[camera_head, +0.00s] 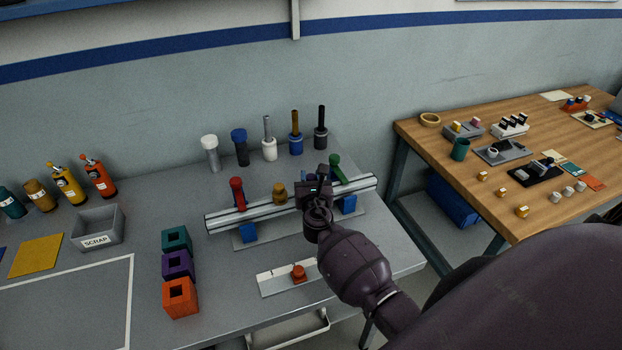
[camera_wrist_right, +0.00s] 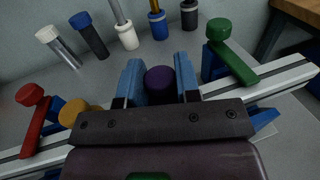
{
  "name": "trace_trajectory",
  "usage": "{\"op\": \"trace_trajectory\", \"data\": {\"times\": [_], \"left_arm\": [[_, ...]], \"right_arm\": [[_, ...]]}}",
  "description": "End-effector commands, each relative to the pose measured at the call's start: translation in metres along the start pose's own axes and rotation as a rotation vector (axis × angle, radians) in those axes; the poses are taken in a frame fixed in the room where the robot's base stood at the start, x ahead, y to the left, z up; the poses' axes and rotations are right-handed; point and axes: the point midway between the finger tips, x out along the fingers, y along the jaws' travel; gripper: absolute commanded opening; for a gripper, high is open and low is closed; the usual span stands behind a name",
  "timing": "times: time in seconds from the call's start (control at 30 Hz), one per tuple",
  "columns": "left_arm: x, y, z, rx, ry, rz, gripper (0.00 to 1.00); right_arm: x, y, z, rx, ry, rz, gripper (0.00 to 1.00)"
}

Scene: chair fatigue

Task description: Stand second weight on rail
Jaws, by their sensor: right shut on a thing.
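The silver rail (camera_head: 228,221) lies across the bench; it also shows in the wrist view (camera_wrist_right: 286,80). A mustard-yellow weight (camera_head: 279,194) stands on the rail left of my right gripper, and it shows in the wrist view (camera_wrist_right: 79,112). My right gripper (camera_head: 318,190) is over the rail, its blue fingers (camera_wrist_right: 158,76) shut on a round dark purple weight (camera_wrist_right: 160,82). The purple weight's underside is hidden, so I cannot tell whether it touches the rail. In the head view my gripper hides it. My left gripper is not in view.
A red clamp (camera_head: 237,192) and a green clamp (camera_head: 337,168) flank the weights on the rail. Several capped tools, including a blue-topped one (camera_head: 240,146), stand behind. Teal, purple and orange (camera_head: 180,298) holed blocks stand front left. A white plate with an orange knob (camera_head: 298,273) lies in front.

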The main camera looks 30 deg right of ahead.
Motion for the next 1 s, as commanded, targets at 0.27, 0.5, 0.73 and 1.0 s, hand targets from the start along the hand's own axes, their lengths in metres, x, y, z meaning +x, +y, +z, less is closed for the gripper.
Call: {"op": "trace_trajectory", "data": {"times": [0.27,0.5,0.73,1.0], "left_arm": [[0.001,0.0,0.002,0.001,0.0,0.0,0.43],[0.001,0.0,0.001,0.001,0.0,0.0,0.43],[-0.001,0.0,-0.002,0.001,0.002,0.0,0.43],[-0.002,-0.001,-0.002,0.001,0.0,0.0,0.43]], "right_arm": [[0.0,0.0,-0.003,0.0,0.0,0.0,0.55],[0.0,0.0,-0.003,0.0,0.0,0.0,0.56],[-0.009,0.0,0.0,0.0,0.003,0.0,0.56],[-0.06,0.0,-0.001,0.002,0.003,0.0,0.56]]}}
